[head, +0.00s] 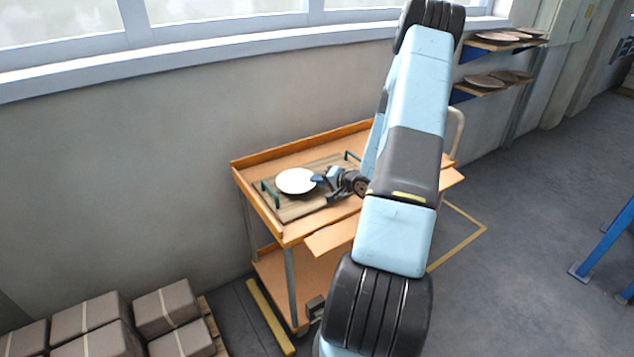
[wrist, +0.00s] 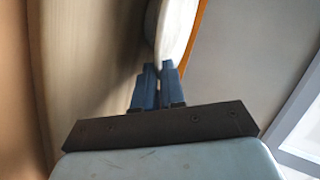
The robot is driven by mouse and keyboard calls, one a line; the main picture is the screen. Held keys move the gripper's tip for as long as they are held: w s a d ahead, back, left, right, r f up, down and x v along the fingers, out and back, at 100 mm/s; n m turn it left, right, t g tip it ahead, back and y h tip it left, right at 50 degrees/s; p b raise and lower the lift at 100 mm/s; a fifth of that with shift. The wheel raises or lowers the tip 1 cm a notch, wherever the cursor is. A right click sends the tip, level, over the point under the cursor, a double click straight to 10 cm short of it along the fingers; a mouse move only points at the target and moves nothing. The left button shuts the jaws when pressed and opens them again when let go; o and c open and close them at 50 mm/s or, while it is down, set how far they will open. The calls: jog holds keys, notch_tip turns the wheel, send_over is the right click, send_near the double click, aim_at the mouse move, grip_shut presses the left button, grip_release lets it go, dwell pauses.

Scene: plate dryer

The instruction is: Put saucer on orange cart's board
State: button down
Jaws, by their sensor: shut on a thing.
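The white saucer (head: 295,181) is at the left part of the orange cart's top in the head view, over the wooden board (head: 293,212). My gripper (head: 318,180) is at the saucer's right edge, shut on its rim. In the wrist view the saucer (wrist: 176,28) shows nearly edge-on, with its rim between the blue fingertips of my gripper (wrist: 159,68). The board (wrist: 88,65) fills the left of the wrist view. I cannot tell whether the saucer touches the board. The orange cart (head: 262,161) stands against the wall, and my arm hides part of its right side.
The board has dark green handles (head: 270,194) at its ends. Shelves with several plates (head: 483,82) are on the wall at the upper right. Grey boxes (head: 164,308) are stacked at the lower left. A blue metal frame (head: 606,240) stands at the right. The floor between is clear.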

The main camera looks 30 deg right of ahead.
jog(key=shift+f, duration=0.15)
jog(key=c, duration=1.2)
grip_release()
jog(key=v, duration=1.2)
jog(key=s+a+r+n+g+y, duration=0.2)
jog(key=a+r+n+g, duration=0.2)
jog(key=a+r, duration=0.65)
jog(key=s+a+r+n+g+y, duration=0.2)
jog(key=a+r+n+g, duration=0.2)
jog(key=a+r, duration=0.65)
jog(key=s+a+r+h, duration=0.2)
jog(key=s+r+h, duration=0.1)
jog(key=s+r, duration=0.1)
jog(key=s+a+r+n+h, duration=0.1)
jog(key=s+a+r+h, duration=0.1)
jog(key=s+r, duration=0.2)
jog(key=s+a+r+n+t+h, duration=0.1)
jog(key=s+a+r+h, duration=0.1)
jog(key=s, duration=0.6)
jog(key=shift+s+a+r+h, duration=0.1)
jog(key=shift+s+r+h, duration=0.1)
jog(key=shift+r+h, duration=0.35)
jog(key=shift+s+a+r+h, duration=0.15)
jog(key=shift+r+h, duration=0.1)
jog(key=shift+r, duration=0.6)
